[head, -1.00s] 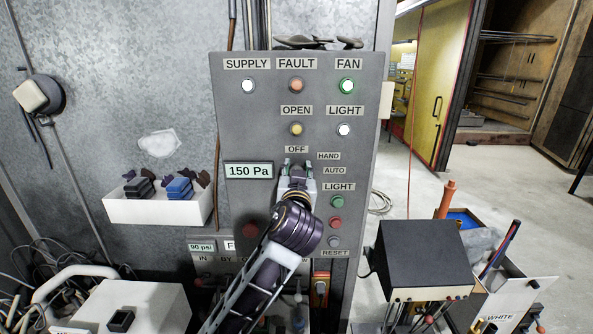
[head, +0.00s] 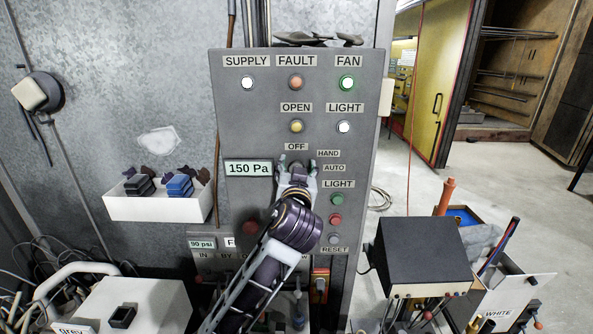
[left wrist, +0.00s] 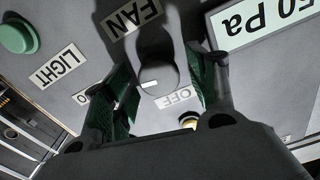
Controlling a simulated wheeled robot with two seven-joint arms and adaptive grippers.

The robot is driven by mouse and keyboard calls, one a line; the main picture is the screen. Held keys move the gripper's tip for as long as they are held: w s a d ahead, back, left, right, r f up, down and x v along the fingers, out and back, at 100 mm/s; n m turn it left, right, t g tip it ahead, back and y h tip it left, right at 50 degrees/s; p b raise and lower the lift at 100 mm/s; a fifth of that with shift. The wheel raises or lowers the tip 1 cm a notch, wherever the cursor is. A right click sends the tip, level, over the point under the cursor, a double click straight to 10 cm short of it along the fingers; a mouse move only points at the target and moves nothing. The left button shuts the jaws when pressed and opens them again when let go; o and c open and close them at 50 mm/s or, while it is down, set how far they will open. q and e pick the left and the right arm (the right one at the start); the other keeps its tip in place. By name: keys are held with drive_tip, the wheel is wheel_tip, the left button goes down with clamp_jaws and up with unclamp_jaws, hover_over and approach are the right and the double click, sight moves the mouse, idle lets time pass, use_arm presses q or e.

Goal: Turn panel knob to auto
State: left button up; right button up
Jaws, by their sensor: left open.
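The control panel (head: 232,125) is grey and upright, with OFF, HAND and AUTO labels around a selector knob. My left gripper (head: 297,166) is in front of the knob and hides it in the head view. In the left wrist view the dark knob (left wrist: 157,76) sits between the two open green-padded fingers, with visible gaps on both sides. A white mark is on the knob's lower edge in that view; I cannot tell exactly which label it points to. The OFF label (left wrist: 177,98) is clear, and the AUTO label (head: 334,168) shows in the head view. My right gripper is not in view.
Indicator lamps and several push buttons surround the knob, including a green button (head: 337,200) at its right. The 150 Pa display (head: 248,168) is at its left. A white bin (head: 160,208) hangs left of the panel. A dark box (head: 424,255) stands at right.

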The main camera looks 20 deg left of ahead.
use_arm(q)
drive_tip(key=shift+s, duration=0.1)
drive_tip(key=v, duration=1.2)
idle(0.5)
